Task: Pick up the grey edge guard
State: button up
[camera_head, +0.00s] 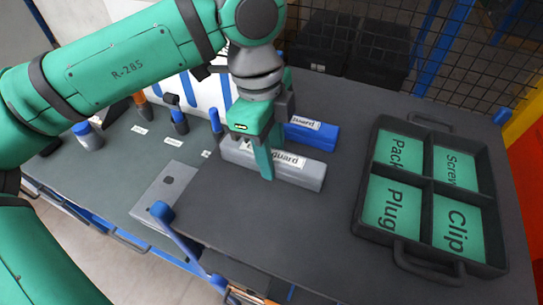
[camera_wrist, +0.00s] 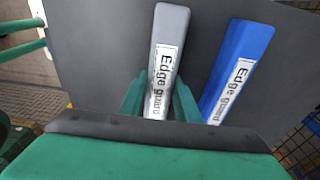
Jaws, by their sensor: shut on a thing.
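The grey edge guard (camera_head: 300,172) is a long grey block with a white label, lying on the dark table top. My gripper (camera_head: 270,160) is over its middle with the fingers on either side of it, shut on it. In the wrist view the grey edge guard (camera_wrist: 170,40) runs up between my two fingertips (camera_wrist: 160,95), and its label reads "Edge guard". I cannot tell any gap between the guard and the table. A blue edge guard (camera_head: 318,135) lies beside it, behind it in the head view and to its right in the wrist view (camera_wrist: 240,60).
A black tray (camera_head: 402,152) with four-way dividers and green labels such as "Plug" and "Clip" stands at the right. Bottles and small tools stand on the bench (camera_head: 120,165) at the left. Black bins (camera_head: 345,45) and a wire mesh are at the back. The front of the table is clear.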

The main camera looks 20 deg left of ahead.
jog(key=shift+r, duration=0.15)
jog(key=shift+r, duration=0.2)
notch_tip(320, 180, up, 2)
jog(key=shift+r, duration=0.1)
jog(key=s+d+r, duration=0.2)
jog(key=s+r, duration=0.3)
jog(key=s, duration=0.1)
jog(key=s+d+r, duration=0.2)
jog(key=s+r, duration=0.3)
jog(key=s, duration=0.2)
jog(key=shift+d, duration=0.3)
jog(key=shift+s+r, duration=0.1)
